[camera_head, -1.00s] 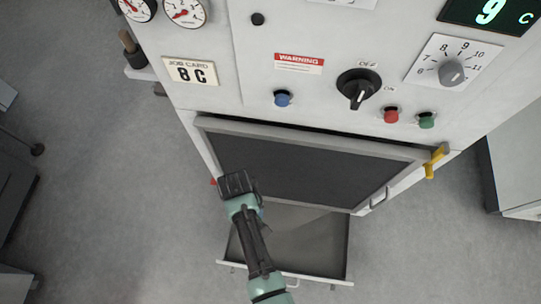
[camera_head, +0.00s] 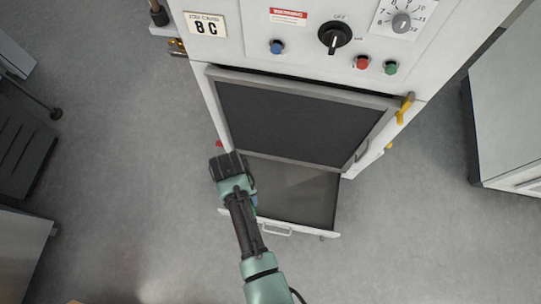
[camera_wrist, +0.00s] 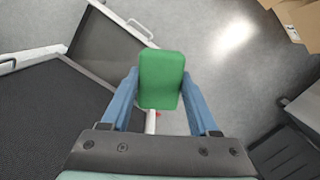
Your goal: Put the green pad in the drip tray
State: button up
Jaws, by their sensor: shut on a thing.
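The green pad (camera_wrist: 161,80) is between the two blue fingers of my gripper (camera_wrist: 160,98) in the wrist view, held clear of the floor. In the head view my gripper (camera_head: 254,203) is mostly hidden behind my wrist; only a small bit of blue and green shows. The drip tray (camera_head: 298,190) is the open, pulled-out drawer low on the washer, just right of my gripper. Its dark inside looks empty where I see it. It also shows at upper left in the wrist view (camera_wrist: 108,47), left of the pad.
The washer's dark door panel (camera_head: 295,120) is above the tray, with a yellow latch (camera_head: 404,108) at its right. A tray handle (camera_head: 276,230) sticks out in front. A grey cabinet (camera_head: 510,110) stands at right. A cardboard box (camera_wrist: 300,22) shows in the wrist view. Floor around the tray is clear.

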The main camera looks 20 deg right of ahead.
aim_at(285, 188)
jog(key=k+j, duration=0.15)
jog(key=k, duration=0.35)
jog(key=k+j, duration=0.2)
jog(key=k, duration=0.3)
jog(key=k+j, duration=0.15)
jog(key=k, duration=0.35)
